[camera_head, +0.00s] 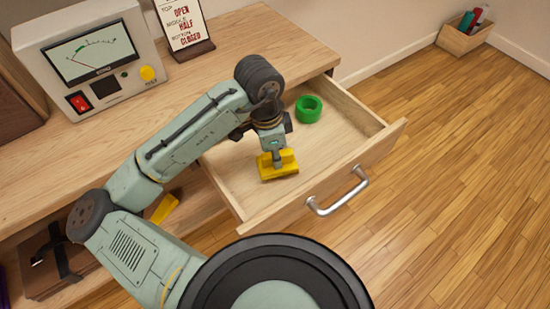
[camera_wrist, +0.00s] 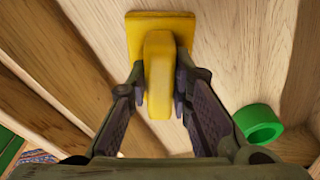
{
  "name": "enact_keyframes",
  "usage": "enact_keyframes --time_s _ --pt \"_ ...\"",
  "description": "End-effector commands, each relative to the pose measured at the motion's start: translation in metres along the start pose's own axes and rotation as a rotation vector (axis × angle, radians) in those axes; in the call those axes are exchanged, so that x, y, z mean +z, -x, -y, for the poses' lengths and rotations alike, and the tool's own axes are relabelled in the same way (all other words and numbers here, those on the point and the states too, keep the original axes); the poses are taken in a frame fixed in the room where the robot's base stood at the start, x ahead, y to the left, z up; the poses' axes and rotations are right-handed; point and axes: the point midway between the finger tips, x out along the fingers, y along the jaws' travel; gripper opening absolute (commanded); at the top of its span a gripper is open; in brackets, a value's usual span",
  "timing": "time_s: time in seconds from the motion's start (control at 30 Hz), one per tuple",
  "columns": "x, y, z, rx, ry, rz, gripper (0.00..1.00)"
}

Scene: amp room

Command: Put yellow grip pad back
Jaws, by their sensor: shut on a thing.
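The yellow grip pad (camera_head: 278,168) is a square base with a raised ridge. In the head view it is at or just above the floor of the open top drawer (camera_head: 235,187), near its left front part. I cannot tell whether it touches the drawer floor. My gripper (camera_head: 277,157) points down, shut on the ridge. In the wrist view the fingers (camera_wrist: 160,92) press both sides of the ridge of the yellow pad (camera_wrist: 160,22).
A green ring (camera_head: 308,109) lies at the back of the drawer. A metal handle (camera_head: 338,197) is on the drawer front. A meter box (camera_head: 90,55) and a sign (camera_head: 183,27) stand on the desk top. Another yellow piece (camera_head: 165,208) shows below, behind my arm. A wooden bin (camera_head: 465,35) is far right.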

Motion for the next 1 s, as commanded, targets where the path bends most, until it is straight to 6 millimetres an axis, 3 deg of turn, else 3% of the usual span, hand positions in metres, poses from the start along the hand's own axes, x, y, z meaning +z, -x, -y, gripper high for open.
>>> enact_keyframes --time_s 0.17,0.57,0.6,0.87,1.0 --pt "0.003 -0.020 0.000 -0.001 0.001 0.000 0.00" --pt "0.003 -0.026 0.000 0.000 0.000 -0.001 0.00" --pt "0.003 -0.025 0.000 -0.001 0.000 0.000 0.22" --pt "0.003 -0.024 0.000 -0.001 0.000 0.000 0.40" --pt "0.003 -0.024 0.000 -0.001 0.000 0.000 0.40"
